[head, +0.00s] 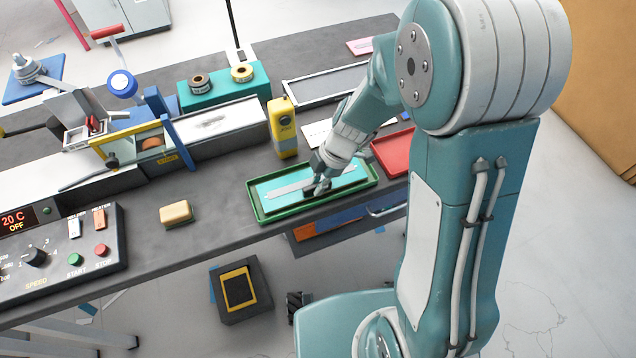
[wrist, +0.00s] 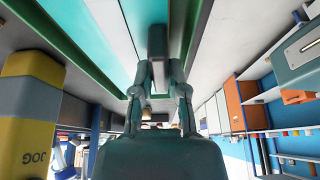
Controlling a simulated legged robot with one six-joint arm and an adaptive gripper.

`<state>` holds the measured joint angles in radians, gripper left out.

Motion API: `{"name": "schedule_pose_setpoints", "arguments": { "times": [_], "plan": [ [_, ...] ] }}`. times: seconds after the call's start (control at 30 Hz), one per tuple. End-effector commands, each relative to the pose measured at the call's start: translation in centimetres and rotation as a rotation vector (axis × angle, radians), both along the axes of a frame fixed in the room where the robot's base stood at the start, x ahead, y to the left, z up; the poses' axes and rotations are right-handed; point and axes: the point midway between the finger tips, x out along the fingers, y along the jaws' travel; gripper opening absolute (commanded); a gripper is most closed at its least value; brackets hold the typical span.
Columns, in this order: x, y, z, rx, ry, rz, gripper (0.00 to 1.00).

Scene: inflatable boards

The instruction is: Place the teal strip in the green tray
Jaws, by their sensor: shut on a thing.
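The green tray (head: 300,210) lies on the grey bench near its front edge. The teal strip (head: 274,184) lies flat within the tray's rim, with a pale grey band (head: 288,188) along it. In the wrist view the teal strip (wrist: 105,22) runs beside a green tray wall (wrist: 55,38). My gripper (head: 319,190) is over the tray and covers part of the strip. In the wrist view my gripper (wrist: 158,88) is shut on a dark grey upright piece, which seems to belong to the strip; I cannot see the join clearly.
A yellow device (head: 283,128) stands just behind the tray, and a red tray (head: 393,152) lies to its right. A tan block (head: 176,213) sits to the left on clear bench. A control box (head: 62,240) is at the far left. An open drawer (head: 345,225) shows below the bench.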

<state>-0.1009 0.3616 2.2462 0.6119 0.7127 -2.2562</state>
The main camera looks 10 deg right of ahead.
Motion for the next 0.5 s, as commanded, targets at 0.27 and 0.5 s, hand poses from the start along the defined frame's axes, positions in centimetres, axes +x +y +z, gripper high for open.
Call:
{"name": "schedule_pose_setpoints", "arguments": {
  "times": [0.27,0.5],
  "plan": [
    [-0.01,-0.03,-0.49,0.000,-0.001,0.001,0.00],
    [-0.01,-0.03,-0.59,-0.001,-0.002,0.001,0.53]
  ]
}}
